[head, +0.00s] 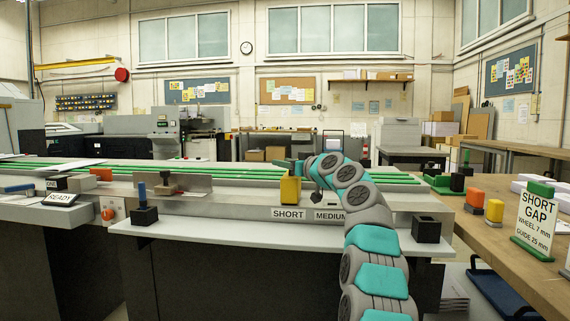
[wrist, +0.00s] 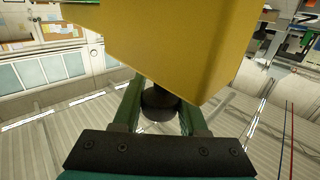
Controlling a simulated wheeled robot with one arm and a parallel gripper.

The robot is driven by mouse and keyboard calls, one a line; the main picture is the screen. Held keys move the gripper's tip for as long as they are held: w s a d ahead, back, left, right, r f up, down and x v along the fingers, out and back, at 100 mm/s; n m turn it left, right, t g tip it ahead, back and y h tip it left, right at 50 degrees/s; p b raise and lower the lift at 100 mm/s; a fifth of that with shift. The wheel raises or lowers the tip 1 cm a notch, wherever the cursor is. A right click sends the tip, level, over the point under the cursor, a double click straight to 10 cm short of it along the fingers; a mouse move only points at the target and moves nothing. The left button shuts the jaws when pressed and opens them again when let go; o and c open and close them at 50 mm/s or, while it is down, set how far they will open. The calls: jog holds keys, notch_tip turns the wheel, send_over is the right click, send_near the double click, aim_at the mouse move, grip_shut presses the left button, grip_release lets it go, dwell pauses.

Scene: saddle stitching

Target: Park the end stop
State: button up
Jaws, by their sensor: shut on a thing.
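A yellow block (head: 290,189), which looks like the end stop, stands upright at the machine's rail, just above the SHORT label (head: 289,214). My gripper (head: 294,169) is at the top of this block. In the wrist view the yellow block (wrist: 190,45) fills the upper middle, and a dark round knob (wrist: 160,104) on it sits between the green fingers of my gripper (wrist: 160,110). The gripper is shut on the knob. The block's underside is hidden, so I cannot tell whether it touches the rail. The MEDIUM label (head: 330,215) is partly behind my arm.
An empty-looking black holder (head: 427,230) stands at the right end of the light shelf (head: 250,236). Another black holder (head: 145,217) with a blue pin stands at the left.

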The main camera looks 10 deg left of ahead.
grip_shut()
dwell(0.8)
